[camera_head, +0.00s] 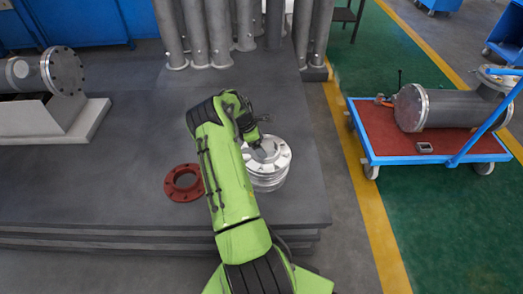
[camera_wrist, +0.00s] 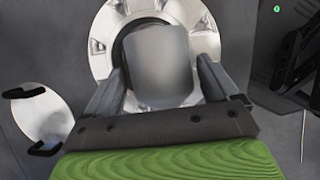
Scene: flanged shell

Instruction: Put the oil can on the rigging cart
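My gripper (camera_wrist: 160,68) is over a stack of pale metal flanges on the dark platform. The flange stack also shows in the head view (camera_head: 268,178). A plain grey, slightly tapered object (camera_wrist: 160,62) stands between my two fingers in the wrist view, in front of the flange's bore. It may be the oil can; no spout or handle shows. The fingers lie close along both its sides, but contact is unclear. In the head view my arm partly covers it. The rigging cart (camera_head: 358,118) stands at the right, blue-framed with a red top.
The cart carries a large grey flanged shell (camera_head: 450,108), a small orange object (camera_head: 383,101) and a small grey box (camera_head: 424,148). Its front-left top is bare. A red ring flange (camera_head: 184,183) lies left of the stack. Grey pipes (camera_head: 220,35) stand behind.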

